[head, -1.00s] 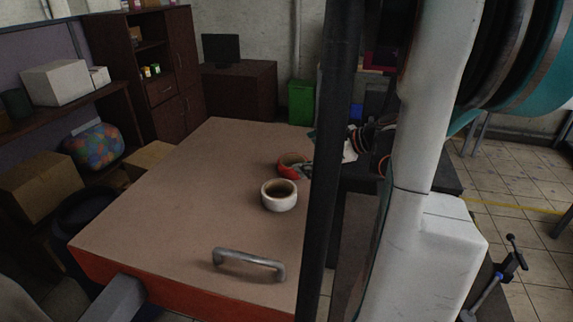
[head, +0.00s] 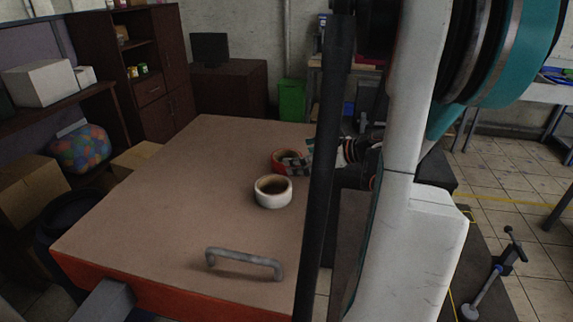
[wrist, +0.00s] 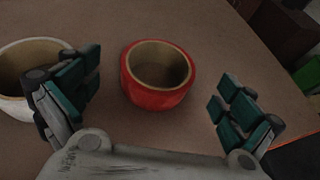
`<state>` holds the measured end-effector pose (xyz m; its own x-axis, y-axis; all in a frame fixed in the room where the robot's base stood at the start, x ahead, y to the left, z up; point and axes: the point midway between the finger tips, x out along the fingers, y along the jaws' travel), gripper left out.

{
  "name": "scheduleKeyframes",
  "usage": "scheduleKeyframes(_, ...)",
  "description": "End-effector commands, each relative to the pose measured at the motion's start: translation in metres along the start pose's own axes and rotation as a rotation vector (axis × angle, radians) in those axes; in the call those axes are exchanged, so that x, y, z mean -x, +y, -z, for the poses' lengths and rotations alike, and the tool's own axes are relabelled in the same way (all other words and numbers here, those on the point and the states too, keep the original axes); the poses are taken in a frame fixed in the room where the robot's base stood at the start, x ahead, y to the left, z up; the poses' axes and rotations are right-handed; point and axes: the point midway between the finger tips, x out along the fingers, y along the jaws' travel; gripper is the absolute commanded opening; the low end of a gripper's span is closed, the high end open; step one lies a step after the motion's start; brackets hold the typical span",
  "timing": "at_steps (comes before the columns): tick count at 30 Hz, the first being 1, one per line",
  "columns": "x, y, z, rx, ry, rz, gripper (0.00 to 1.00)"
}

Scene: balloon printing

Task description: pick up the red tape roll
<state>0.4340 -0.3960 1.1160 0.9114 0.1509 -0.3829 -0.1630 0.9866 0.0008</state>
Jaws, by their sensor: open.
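The red tape roll (wrist: 158,98) lies flat on the brown table, between and just ahead of the open fingers in the wrist view. In the head view the red tape roll (head: 279,164) shows behind the white roll, partly covered by my gripper (head: 300,160), which reaches in from the right. My gripper (wrist: 152,98) is open and empty, with a teal-padded finger on each side. The left finger is beside the white tape roll (wrist: 22,75) and overlaps its edge in the picture; I cannot tell whether they touch.
The white tape roll (head: 272,191) stands close in front of the red one. A grey metal handle (head: 244,262) lies near the front edge of the table (head: 150,215). The table's left part is clear. Shelves and boxes stand at the left, a green bin (head: 291,101) behind.

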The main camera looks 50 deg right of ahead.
Motion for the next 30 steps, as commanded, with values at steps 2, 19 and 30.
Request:
scheduleKeyframes(2,-0.004,0.000,0.000,0.000,0.000,0.000,1.00)
scheduleKeyframes(19,-0.052,0.000,-0.003,0.000,0.000,0.001,1.00)
scheduleKeyframes(30,-0.052,0.000,-0.002,0.001,0.000,0.000,0.51)
